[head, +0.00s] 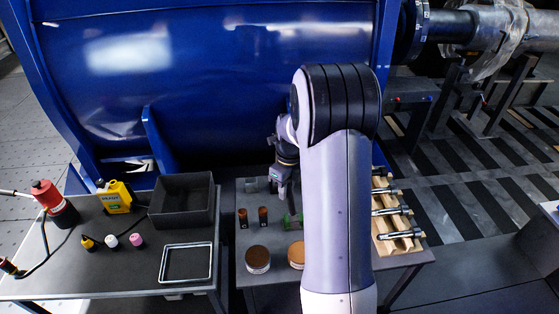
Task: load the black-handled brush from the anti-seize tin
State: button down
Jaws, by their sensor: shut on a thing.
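My gripper (283,186) points down over the back of the grey bench, left of my arm. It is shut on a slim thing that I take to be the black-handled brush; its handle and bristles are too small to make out. Two round open tins stand at the front of this bench. One has a dark brown top (257,259); the other has a copper-orange top (296,253) and is partly hidden by my arm. I cannot tell from labels which is the anti-seize tin. My gripper is behind both tins and apart from them.
Two small brown-and-black pieces (253,217) and a green piece (291,220) stand between gripper and tins. A wooden rack (394,245) holds metal bolts or tools at right. The left table has a dark bin (182,201), a metal frame (186,262) and a yellow jug (114,197). A blue motor housing (210,70) rises behind.

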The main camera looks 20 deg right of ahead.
aim_at(292, 214)
jog(key=s, duration=0.3)
jog(key=shift+s+r+p, duration=0.3)
jog(key=shift+r+p, duration=0.05)
jog(key=shift+p, duration=0.05)
jog(key=shift+g, duration=0.3)
jog(key=shift+s+f+b, duration=0.2)
jog(key=shift+f+b, duration=0.95)
jog(key=shift+f, duration=0.45)
jog(key=shift+s+f+b, duration=0.2)
jog(key=shift+f+b, duration=0.95)
jog(key=shift+f, duration=0.4)
jog(key=shift+f+b, duration=0.3)
jog(key=shift+f, duration=0.3)
jog(key=shift+r, duration=0.1)
notch_tip(292, 214, up, 7)
jog(key=p, duration=0.5)
jog(key=shift+a, duration=0.1)
